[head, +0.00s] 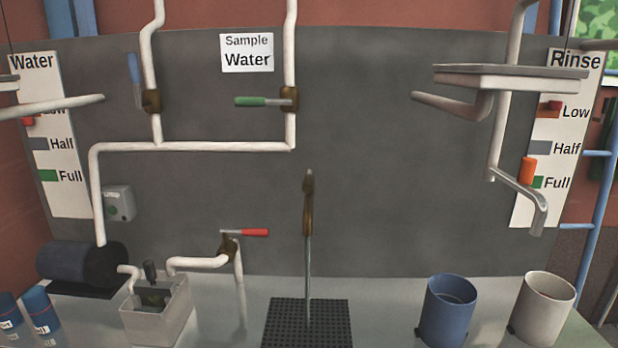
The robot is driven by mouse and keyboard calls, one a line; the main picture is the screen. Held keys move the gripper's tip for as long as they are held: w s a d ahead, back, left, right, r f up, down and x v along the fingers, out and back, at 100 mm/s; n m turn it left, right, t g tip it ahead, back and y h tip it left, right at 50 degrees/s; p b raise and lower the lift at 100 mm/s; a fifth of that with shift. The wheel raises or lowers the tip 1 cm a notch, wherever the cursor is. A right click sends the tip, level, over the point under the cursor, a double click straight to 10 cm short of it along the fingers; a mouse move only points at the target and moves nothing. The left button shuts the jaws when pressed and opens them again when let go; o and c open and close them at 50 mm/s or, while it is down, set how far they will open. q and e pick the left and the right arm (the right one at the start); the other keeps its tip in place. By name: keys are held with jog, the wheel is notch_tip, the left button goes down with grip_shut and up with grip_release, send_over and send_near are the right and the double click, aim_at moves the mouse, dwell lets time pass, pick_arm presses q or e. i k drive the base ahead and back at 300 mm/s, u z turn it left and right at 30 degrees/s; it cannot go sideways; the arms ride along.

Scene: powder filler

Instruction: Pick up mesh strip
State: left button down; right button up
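I cannot make out a clear mesh strip in the head view. A black perforated square (308,325) lies flat on the counter at the bottom centre, its near edge cut off by the frame. A thin grey upright line, a rod or a stream, runs down to it from a narrow brown fitting (307,205). A pale open box (156,315) at the lower left holds dark items too small to identify. Neither of my grippers shows in this view.
A blue cup (449,312) and a white cup (543,308) stand at the right. Blue bottles (38,311) and a dark cylinder (82,264) are at the left. White pipes (194,147) with valves run along the grey panel (385,190).

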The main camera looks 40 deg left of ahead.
aim_at(153, 292)
jog(key=u, duration=1.2)
jog(key=k, duration=0.15)
jog(key=u, duration=0.9)
